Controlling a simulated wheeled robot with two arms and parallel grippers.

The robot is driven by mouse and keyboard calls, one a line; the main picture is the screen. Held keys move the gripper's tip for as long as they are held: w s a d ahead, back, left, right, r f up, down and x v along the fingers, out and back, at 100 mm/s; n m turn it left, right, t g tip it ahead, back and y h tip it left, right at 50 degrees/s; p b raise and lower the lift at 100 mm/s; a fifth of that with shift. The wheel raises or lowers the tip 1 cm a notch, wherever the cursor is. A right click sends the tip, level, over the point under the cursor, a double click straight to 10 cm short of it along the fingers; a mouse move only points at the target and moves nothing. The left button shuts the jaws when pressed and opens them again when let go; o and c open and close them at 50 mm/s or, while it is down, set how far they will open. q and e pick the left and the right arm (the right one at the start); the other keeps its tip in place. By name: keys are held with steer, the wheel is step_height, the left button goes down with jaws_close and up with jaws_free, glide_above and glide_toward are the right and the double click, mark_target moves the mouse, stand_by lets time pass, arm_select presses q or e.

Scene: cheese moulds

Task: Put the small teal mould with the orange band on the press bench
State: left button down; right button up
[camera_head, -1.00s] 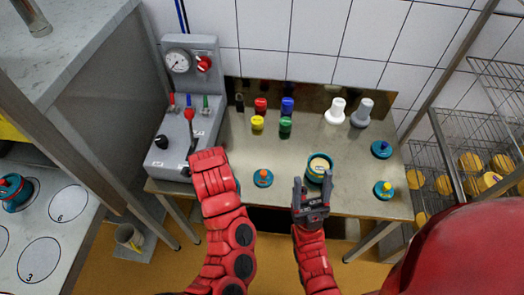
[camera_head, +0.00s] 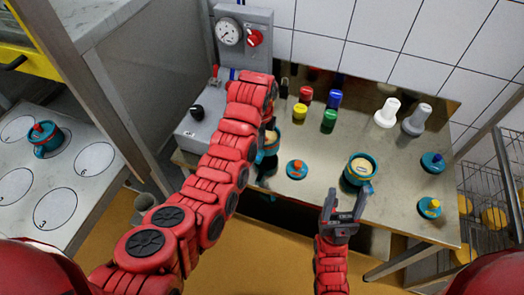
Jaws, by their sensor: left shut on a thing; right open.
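A small teal mould (camera_head: 271,143) with a pale filling shows partly from behind my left arm, at the left part of the steel bench. My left gripper (camera_head: 268,124) is at this mould, shut on it, its fingers mostly hidden by my own arm. I cannot make out the mould's band. Another open teal mould (camera_head: 361,168) with a pale filling stands mid-bench. My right gripper (camera_head: 343,206) is open and empty, just in front of that mould. The grey press unit with a gauge (camera_head: 229,32) stands at the bench's back left, partly behind my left arm.
Teal lids with an orange knob (camera_head: 297,169), blue knob (camera_head: 433,162) and yellow knob (camera_head: 429,208) lie on the steel bench (camera_head: 400,190). Coloured and white bottles (camera_head: 387,112) line its back. A lidded teal mould (camera_head: 45,138) sits on the numbered table (camera_head: 105,185) at left.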

arm_select(q)
steer(key=shift+w, duration=0.15)
step_height(320, 180, down, 3)
steer(key=shift+w+f+p, duration=0.1)
steer(key=shift+p, duration=1.05)
steer(key=shift+d+f, duration=0.1)
steer(key=shift+f, duration=0.2)
steer(key=c, duration=1)
jaws_free()
steer(key=shift+r, duration=0.1)
